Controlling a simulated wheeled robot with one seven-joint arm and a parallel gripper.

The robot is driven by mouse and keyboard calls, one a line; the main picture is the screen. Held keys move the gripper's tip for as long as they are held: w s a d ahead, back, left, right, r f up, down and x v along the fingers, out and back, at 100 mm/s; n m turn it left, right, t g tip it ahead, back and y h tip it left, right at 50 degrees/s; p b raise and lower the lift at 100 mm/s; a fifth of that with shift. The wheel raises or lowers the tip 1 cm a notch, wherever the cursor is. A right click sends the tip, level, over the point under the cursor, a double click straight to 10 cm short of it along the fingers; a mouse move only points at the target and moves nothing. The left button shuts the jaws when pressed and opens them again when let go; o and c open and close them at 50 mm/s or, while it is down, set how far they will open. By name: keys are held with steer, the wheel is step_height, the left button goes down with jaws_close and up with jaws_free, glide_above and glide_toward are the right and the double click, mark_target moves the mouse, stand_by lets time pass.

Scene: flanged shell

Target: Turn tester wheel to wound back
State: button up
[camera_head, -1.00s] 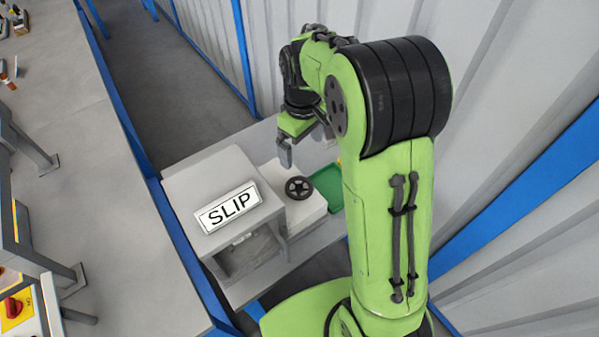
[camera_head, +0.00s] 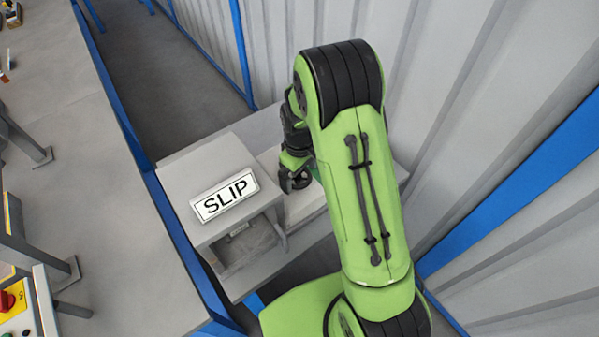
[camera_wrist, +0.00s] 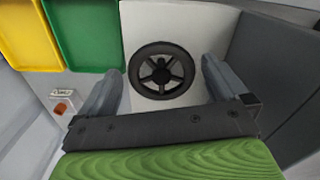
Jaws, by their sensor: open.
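The tester wheel (camera_wrist: 161,70) is a small dark spoked handwheel on a white block (camera_wrist: 205,28). In the wrist view it lies between the two grey fingers of my gripper (camera_wrist: 160,85), with a gap on each side. The fingers are apart and empty. In the head view my gripper (camera_head: 293,180) is over the block, right of the grey box with the SLIP sign (camera_head: 224,195). My arm and gripper hide most of the wheel there. How far the fingertips are above the wheel I cannot tell.
A yellow tray (camera_wrist: 28,35) and a green tray (camera_wrist: 86,35) lie beside the block in the wrist view. A small box with an orange-red button (camera_wrist: 60,107) is near the left finger. A dark grey wall (camera_wrist: 265,60) stands close on the right.

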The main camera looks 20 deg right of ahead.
steer(key=c, duration=0.9)
steer(key=shift+m, duration=0.3)
